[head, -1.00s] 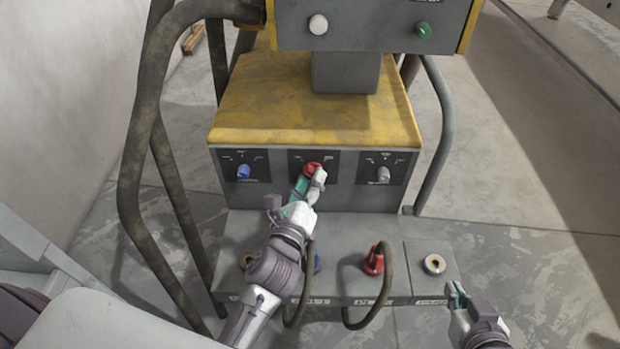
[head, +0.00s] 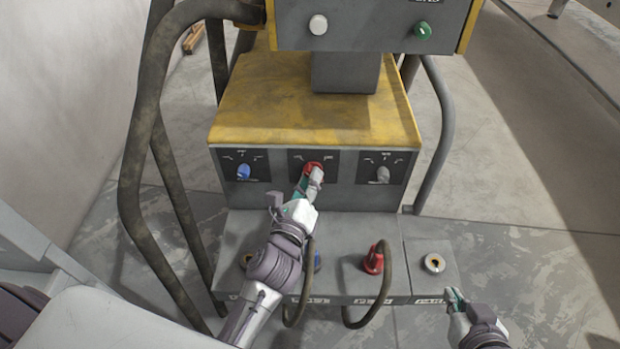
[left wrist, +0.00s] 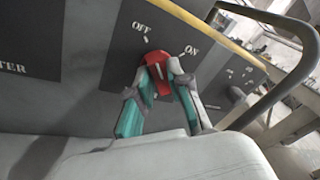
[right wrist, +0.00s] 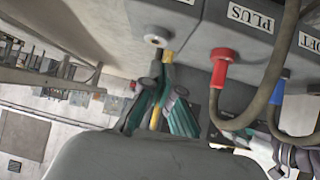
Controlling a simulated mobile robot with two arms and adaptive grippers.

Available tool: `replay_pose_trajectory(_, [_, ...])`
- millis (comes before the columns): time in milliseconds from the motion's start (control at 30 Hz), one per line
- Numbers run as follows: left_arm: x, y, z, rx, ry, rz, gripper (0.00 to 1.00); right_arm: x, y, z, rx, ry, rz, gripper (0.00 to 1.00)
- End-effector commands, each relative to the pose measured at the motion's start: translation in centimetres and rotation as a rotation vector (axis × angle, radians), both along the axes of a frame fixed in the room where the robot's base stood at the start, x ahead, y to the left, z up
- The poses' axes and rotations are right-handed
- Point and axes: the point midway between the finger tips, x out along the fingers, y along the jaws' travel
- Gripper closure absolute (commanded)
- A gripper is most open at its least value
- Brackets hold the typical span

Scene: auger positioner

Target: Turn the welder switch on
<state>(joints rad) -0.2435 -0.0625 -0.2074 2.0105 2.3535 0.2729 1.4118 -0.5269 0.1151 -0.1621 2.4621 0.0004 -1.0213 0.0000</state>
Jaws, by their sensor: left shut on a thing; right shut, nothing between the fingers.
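The red welder switch (head: 313,167) is the middle knob on the front of the yellow-topped welder (head: 300,105). In the left wrist view the red switch (left wrist: 157,72) sits below the OFF and ON labels; which one it points to is unclear. My left gripper (head: 310,178) is shut on the switch, a fingertip on each side, and covers part of it in the head view. My right gripper (head: 455,298) is shut and empty, low at the right, by the front corner of the lower ledge.
A blue knob (head: 243,171) and a grey knob (head: 383,174) flank the switch. Below, a red plug (head: 373,261) with a looping cable and a bare socket (head: 434,263) are on the ledge. A control box (head: 370,25) overhangs above. Thick bent pipes stand at the left.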

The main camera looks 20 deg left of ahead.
Motion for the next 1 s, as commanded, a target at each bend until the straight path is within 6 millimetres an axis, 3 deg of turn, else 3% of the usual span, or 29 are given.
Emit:
replay_pose_trajectory(167, [0.0, 0.0, 0.3, 0.041, 0.013, 0.0, 1.0, -2.8, -1.1, -1.7, -0.04, 0.175, -0.013, 1.0])
replay_pose_trajectory(433, [0.0, 0.0, 0.4, 0.138, 0.043, 0.0, 1.0, -10.9, -3.7, -4.0, -0.125, 0.586, -0.046, 1.0])
replay_pose_trajectory(700, [0.0, 0.0, 0.4, 0.238, 0.071, 0.0, 1.0, -10.7, -3.6, -2.3, -0.125, 0.583, -0.046, 1.0])
replay_pose_trajectory(1000, [0.0, -0.1, 0.6, 0.36, 0.107, -0.001, 1.0, -9.1, -3.3, -10.6, -0.13, 0.63, -0.039, 1.0])
